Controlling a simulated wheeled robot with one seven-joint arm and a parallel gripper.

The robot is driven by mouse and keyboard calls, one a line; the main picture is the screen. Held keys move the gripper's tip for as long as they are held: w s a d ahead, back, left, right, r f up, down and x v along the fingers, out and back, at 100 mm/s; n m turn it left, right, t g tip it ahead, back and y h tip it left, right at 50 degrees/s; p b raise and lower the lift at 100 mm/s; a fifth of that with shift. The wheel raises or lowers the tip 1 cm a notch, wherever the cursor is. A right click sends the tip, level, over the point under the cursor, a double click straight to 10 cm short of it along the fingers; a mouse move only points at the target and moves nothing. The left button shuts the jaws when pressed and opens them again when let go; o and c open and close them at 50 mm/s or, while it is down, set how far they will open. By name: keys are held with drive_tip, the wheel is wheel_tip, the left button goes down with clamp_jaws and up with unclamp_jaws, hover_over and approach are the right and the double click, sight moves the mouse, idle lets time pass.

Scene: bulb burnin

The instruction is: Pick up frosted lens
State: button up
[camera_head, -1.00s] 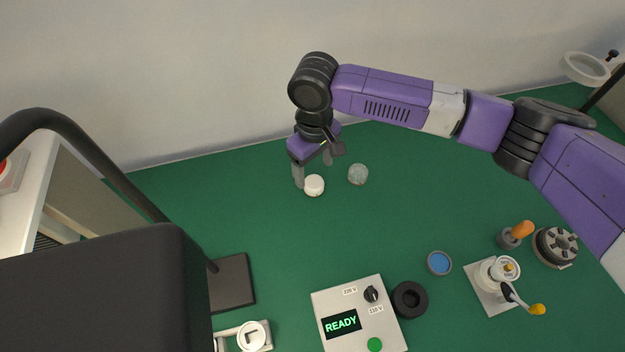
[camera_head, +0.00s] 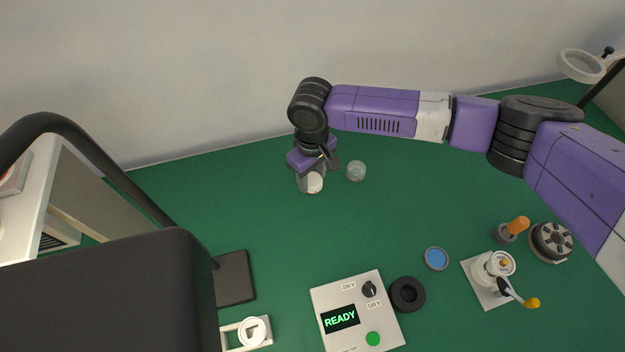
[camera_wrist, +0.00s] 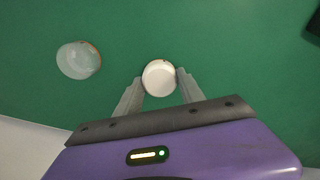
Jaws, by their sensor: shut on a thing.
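A round white piece (camera_head: 313,183), which looks like the frosted lens, is at the far part of the green mat. In the wrist view, the white lens (camera_wrist: 159,78) sits between the two grey fingertips, which touch its sides. My gripper (camera_wrist: 158,82) is shut on it and points down; in the head view my gripper (camera_head: 310,181) partly hides the lens. A clear, glassy round piece (camera_head: 356,171) stands just to the right, apart from the gripper; it is at the left in the wrist view (camera_wrist: 79,60).
A control box reading READY (camera_head: 357,312), a black ring (camera_head: 407,294), a blue disc (camera_head: 436,258) and a white socket fixture (camera_head: 492,268) stand nearer. A dark pad (camera_head: 233,278) lies at left. The wall is close behind the gripper. The middle of the mat is clear.

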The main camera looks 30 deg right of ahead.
wheel_tip(320, 180, up, 20)
drive_tip(key=b, duration=0.1)
wheel_tip(320, 180, up, 4)
drive_tip(key=r+p, duration=0.1)
drive_tip(key=p, duration=0.3)
hover_over(312, 178)
drive_tip(key=shift+f, duration=0.25)
idle(0.8)
